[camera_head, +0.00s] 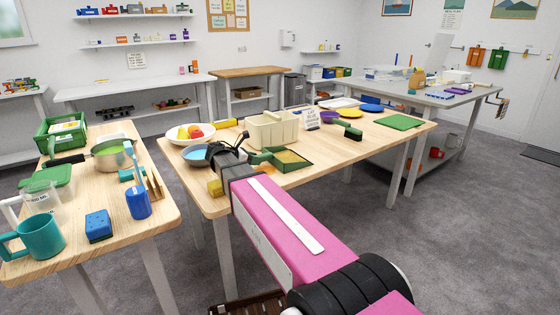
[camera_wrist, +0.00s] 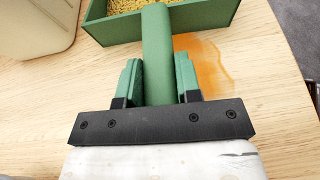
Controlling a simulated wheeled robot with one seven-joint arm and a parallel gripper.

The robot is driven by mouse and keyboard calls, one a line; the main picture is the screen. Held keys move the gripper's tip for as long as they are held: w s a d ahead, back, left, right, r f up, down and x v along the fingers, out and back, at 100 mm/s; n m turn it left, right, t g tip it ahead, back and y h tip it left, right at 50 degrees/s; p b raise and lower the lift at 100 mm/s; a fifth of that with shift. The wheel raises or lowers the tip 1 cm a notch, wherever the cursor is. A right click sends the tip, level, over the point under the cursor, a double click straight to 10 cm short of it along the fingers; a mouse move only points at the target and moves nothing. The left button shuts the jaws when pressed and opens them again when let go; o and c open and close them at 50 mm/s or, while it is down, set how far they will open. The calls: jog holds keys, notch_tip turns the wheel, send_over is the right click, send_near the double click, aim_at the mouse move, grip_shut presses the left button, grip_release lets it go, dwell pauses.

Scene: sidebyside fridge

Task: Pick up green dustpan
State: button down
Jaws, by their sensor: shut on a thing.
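The green dustpan (camera_head: 288,159) lies on the middle wooden table and holds yellow granular stuff. In the wrist view the dustpan's tray (camera_wrist: 213,20) is at the top, and its thick green handle (camera_wrist: 157,65) runs down towards me. My gripper (camera_wrist: 158,78) has one green-padded finger on each side of the handle and is shut on it. In the head view my gripper (camera_head: 250,158) is at the handle end, partly hidden by my own wrist. I cannot tell whether the dustpan touches the table or is slightly above it.
A cream bin (camera_head: 271,130) stands just behind the dustpan. An orange stain (camera_wrist: 205,62) lies on the wood beside the handle. A blue bowl (camera_head: 199,156), a yellow sponge (camera_head: 215,187) and a green brush (camera_head: 352,132) are nearby. The table's right part holds a green mat (camera_head: 400,122).

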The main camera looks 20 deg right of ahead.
jog(key=shift+r, duration=0.8)
notch_tip(320, 180, up, 3)
jog(key=shift+f, duration=0.2)
jog(key=s+a+r, duration=0.6)
jog(key=s, duration=0.4)
jog(key=shift+r, duration=0.4)
jog(key=shift+a, duration=0.1)
jog(key=c, duration=1.5)
grip_release()
jog(key=shift+c, duration=1.2)
